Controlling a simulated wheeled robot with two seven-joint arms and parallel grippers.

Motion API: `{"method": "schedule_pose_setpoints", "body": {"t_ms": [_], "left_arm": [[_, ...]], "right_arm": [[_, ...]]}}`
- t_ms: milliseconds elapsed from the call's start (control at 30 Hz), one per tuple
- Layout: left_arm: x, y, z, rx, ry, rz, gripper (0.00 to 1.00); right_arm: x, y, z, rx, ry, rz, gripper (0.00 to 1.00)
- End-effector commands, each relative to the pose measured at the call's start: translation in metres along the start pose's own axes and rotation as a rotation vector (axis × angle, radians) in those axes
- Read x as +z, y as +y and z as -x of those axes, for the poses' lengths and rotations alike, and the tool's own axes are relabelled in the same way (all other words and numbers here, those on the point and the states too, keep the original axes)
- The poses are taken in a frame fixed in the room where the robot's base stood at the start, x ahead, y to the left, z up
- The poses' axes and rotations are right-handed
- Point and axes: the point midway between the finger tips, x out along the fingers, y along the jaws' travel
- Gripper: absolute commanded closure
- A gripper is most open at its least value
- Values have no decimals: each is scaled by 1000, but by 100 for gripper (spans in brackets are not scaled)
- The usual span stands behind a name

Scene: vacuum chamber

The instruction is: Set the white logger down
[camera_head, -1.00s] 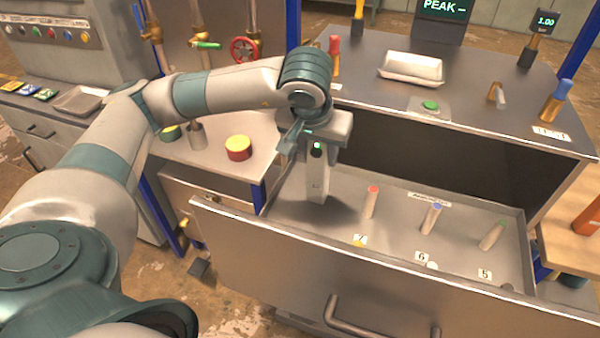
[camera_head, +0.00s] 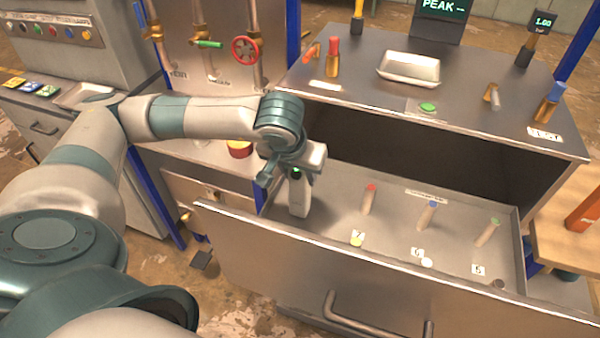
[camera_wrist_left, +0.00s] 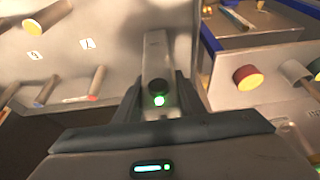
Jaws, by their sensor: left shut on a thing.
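The white logger (camera_head: 299,197) is an upright pale block with a dark round spot and a green light near its top. My left gripper (camera_head: 297,172) is shut on its upper part, over the left end of the open drawer (camera_head: 335,225). The logger's lower end is close to the drawer floor; I cannot tell whether it touches. In the left wrist view the logger (camera_wrist_left: 157,58) stands between the dark fingers (camera_wrist_left: 157,98). My right gripper is not in view.
A white tray (camera_head: 408,69) and a green button (camera_head: 428,107) are on the bench above.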

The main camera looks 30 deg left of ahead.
Motion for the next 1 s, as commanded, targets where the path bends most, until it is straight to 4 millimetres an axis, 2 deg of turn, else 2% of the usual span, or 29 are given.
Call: {"method": "schedule_pose_setpoints", "body": {"t_ms": [100, 567, 600, 667, 1000], "left_arm": [[3, 0, -7, 0, 0, 0, 92], [5, 0, -13, 1, 2, 0, 92], [5, 0, -12, 1, 1, 0, 62], [5, 0, -12, 0, 1, 0, 47], [4, 0, -11, 0, 1, 0, 45]], "right_arm": [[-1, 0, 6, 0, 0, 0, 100], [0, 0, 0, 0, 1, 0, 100], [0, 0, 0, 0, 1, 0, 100], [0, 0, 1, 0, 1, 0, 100], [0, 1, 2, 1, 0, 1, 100]]}}
